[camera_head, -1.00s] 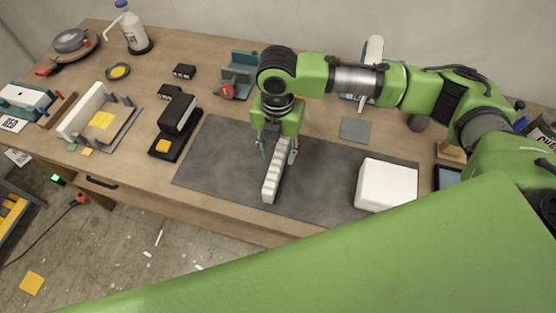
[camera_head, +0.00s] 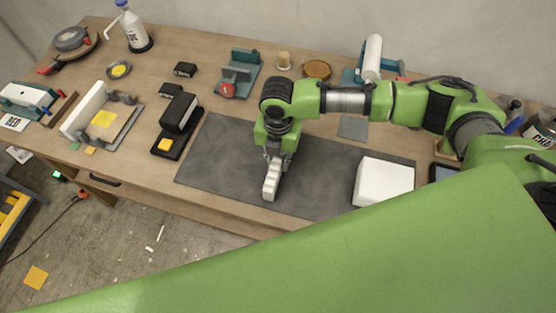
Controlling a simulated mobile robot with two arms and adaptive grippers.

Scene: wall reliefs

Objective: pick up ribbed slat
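The white ribbed slat (camera_head: 270,186) is on the dark grey mat (camera_head: 325,165), near the mat's front edge. Its near end shows below my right gripper (camera_head: 275,160), and its far part is hidden under the gripper. My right gripper points down over the slat, and its fingers look closed on the slat's sides. I cannot tell whether the slat still touches the mat. My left gripper is not in view.
A white block (camera_head: 384,181) sits on the mat's right part. A black device with a yellow patch (camera_head: 179,124) stands left of the mat. A teal bracket (camera_head: 240,72) and a flat grey square (camera_head: 353,128) are behind. The mat's left part is clear.

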